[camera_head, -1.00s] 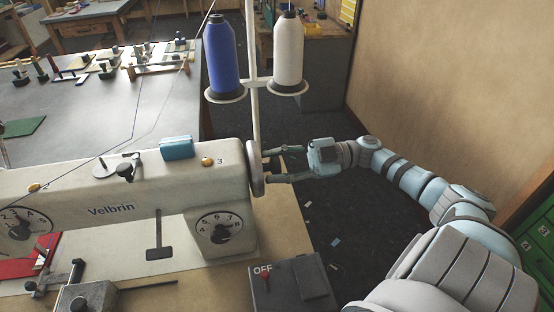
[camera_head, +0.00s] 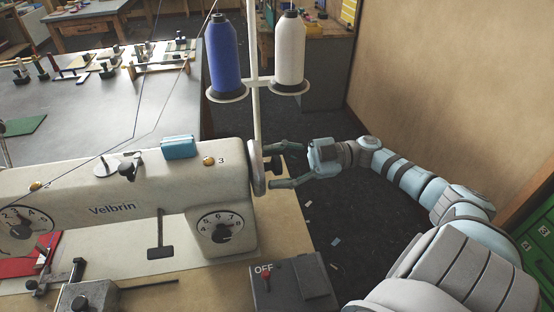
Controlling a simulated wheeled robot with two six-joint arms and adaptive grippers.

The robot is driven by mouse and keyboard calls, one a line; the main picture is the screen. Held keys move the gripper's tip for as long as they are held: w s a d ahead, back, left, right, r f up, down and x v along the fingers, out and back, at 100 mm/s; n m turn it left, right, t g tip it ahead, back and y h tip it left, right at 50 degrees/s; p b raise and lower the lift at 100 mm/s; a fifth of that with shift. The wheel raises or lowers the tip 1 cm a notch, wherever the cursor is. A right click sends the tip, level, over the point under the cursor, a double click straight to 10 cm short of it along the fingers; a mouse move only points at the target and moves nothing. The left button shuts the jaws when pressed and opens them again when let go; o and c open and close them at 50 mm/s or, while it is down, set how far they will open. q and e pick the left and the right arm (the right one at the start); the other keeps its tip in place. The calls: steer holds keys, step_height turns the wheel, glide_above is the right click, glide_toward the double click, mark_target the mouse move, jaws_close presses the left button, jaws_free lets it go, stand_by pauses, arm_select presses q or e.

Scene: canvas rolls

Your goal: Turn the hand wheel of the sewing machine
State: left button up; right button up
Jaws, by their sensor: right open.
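The sewing machine (camera_head: 115,208) is a cream body marked "Velbrin" standing on the bench. Its hand wheel (camera_head: 257,169) is a thin grey disc at the machine's right end, seen nearly edge-on. My right gripper (camera_head: 273,167) comes in from the right at the wheel's outer side. Its two fingers are spread apart, one higher and one lower, with the tips close to the wheel's face. I cannot tell whether the tips touch it. A small dark part shows between the fingers near the wheel. My left gripper is not in view.
A thread stand with a blue cone (camera_head: 223,52) and a white cone (camera_head: 289,50) rises behind the wheel. A grey switch box (camera_head: 292,284) marked OFF sits in front. A teal box (camera_head: 179,147) lies on the machine.

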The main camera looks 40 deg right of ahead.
steer(key=v, duration=1.2)
steer(key=shift+c, duration=0.2)
